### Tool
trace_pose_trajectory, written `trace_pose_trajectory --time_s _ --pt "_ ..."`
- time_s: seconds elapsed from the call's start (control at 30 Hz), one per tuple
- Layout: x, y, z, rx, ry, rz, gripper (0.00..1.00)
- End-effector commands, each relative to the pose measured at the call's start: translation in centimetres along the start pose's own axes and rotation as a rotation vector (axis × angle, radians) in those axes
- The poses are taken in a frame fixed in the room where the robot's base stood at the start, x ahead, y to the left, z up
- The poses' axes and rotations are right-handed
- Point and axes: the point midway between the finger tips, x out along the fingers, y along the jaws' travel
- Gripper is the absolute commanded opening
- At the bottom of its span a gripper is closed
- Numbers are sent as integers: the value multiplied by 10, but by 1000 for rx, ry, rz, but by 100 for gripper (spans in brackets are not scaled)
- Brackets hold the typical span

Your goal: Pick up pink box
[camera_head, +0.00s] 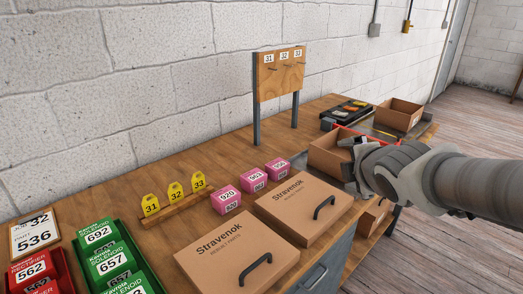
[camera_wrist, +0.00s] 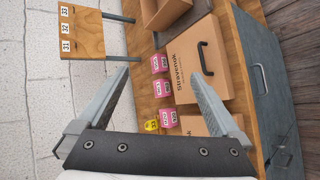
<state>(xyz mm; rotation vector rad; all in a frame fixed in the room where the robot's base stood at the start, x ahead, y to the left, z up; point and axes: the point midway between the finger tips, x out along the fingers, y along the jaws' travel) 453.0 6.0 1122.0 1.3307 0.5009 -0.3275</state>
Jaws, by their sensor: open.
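Three small pink boxes with white number labels stand in a row on the wooden workbench (camera_head: 130,240). The left pink box (camera_head: 226,199) reads 620, the middle pink box (camera_head: 253,180) is smaller in view, and the right pink box (camera_head: 278,169) is farthest along. In the wrist view the three pink boxes (camera_wrist: 163,88) line up between my open fingers, some distance beyond them. My gripper (camera_head: 348,158) is open and empty, above the right part of the bench, to the right of the pink boxes. It also shows in the wrist view (camera_wrist: 160,95).
Two brown Stravenok cartons with black handles, a near one (camera_head: 235,255) and a far one (camera_head: 303,208), lie in front of the pink boxes. Yellow numbered tags (camera_head: 175,192) stand left. A wooden board on posts (camera_head: 280,72) rises behind. An open carton (camera_head: 328,152) sits by my gripper.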

Motion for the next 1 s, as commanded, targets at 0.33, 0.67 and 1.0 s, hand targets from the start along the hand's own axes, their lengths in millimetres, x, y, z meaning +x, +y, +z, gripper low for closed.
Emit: trace_pose_trajectory --time_s 0.33,0.67,1.0 --pt "95 -24 -104 -1061 222 345 100" --pt "117 -61 -178 -1619 346 655 100" --pt "150 -60 -212 -1674 359 694 100"
